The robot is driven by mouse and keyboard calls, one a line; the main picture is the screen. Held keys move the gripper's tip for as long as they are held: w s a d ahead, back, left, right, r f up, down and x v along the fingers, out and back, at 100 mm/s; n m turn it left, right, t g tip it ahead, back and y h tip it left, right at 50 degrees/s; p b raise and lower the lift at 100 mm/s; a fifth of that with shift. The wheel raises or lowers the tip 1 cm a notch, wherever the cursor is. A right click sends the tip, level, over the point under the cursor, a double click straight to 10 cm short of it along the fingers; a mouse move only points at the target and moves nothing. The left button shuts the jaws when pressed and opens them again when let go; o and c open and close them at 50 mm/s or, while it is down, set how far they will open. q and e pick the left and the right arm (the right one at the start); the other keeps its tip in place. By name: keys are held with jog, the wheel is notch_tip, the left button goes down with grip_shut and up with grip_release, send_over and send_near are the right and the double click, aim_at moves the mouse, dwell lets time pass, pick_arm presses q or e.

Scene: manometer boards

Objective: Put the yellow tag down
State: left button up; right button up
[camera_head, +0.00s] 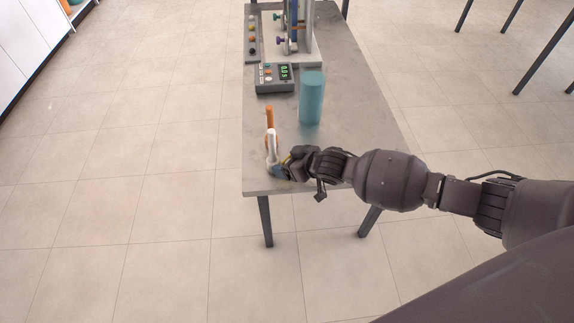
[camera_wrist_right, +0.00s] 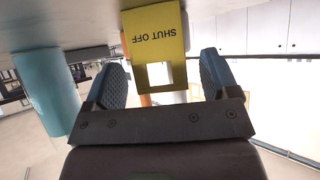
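The yellow tag (camera_wrist_right: 157,32), marked SHUT OFF, is upside down between the two blue finger pads of my right gripper (camera_wrist_right: 160,82) in the right wrist view. Small gaps show between the tag's sides and both fingers, so the gripper looks open around it. The tag has a square opening near its end. In the head view my right gripper (camera_head: 280,169) is low over the near end of the table (camera_head: 345,140), and only a yellow sliver of the tag (camera_head: 285,160) shows. Whether the tag touches the table is hidden. My left gripper is not in view.
A white piece (camera_head: 271,148) and an orange upright piece (camera_head: 269,116) stand close beside the right gripper. A teal cylinder (camera_head: 312,97) stands farther back. Behind are a grey meter box (camera_head: 274,79) and the manometer board (camera_head: 302,28). The table's near left corner has little room.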

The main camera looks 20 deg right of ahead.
jog(key=c, duration=0.9)
jog(key=shift+c, duration=0.2)
jog(key=shift+r, duration=0.1)
